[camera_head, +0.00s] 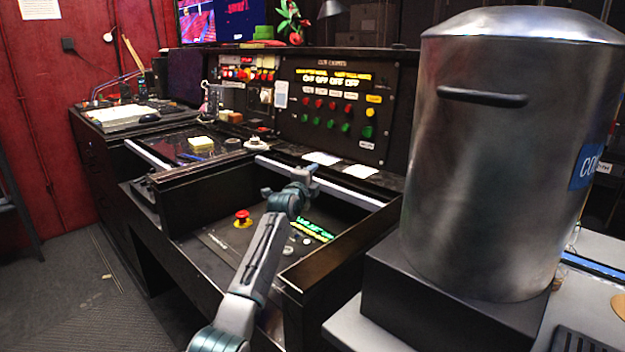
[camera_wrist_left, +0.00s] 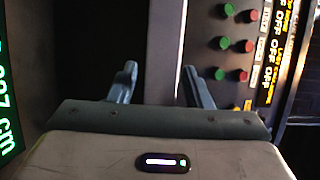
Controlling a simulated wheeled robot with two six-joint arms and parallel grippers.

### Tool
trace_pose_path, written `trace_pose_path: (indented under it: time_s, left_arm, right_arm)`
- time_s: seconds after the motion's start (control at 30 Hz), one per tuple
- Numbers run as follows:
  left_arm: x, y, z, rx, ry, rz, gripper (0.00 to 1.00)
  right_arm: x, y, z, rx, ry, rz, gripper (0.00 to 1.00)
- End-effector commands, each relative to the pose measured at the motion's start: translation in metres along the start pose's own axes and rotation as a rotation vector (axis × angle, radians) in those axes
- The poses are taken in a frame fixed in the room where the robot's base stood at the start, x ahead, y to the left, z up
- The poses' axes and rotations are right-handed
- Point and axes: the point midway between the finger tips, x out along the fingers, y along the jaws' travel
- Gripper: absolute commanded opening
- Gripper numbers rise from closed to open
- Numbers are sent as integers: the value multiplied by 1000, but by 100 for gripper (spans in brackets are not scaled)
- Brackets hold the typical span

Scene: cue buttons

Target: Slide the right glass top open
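The right glass top shows by its pale front bar (camera_head: 345,190), which crosses the back part of the right console bay. The bay in front of that bar looks uncovered. My left gripper (camera_head: 300,186) is at the bar, near its middle. In the left wrist view the two fingers (camera_wrist_left: 162,92) are spread apart, with a pale grey strip (camera_wrist_left: 163,40), probably the bar, between and beyond them. I cannot tell whether a finger touches it. My right gripper is out of view.
A red mushroom button (camera_head: 242,217) and a green lit display (camera_head: 314,229) are inside the bay. A control panel (camera_head: 335,115) rises behind. A large metal canister (camera_head: 500,170) on a black box (camera_head: 450,305) stands close on the right. The left bay (camera_head: 148,154) has its own pale bar.

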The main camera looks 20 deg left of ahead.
Motion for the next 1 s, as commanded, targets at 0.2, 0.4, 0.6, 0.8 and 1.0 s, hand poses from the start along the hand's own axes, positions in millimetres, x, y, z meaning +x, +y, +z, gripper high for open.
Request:
trace_pose_path:
  time_s: [0.2,0.4,0.6,0.8,1.0]
  left_arm:
    - [-3,0,0,0,0,0,45]
    - [-23,1,1,1,0,0,45]
    - [-58,1,0,1,0,0,45]
    - [-90,1,0,3,0,1,45]
    - [-106,0,0,0,0,0,45]
  right_arm:
    - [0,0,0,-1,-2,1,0]
    - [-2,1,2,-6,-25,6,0]
    - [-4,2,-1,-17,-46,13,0]
    - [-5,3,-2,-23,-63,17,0]
    - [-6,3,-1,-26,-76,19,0]
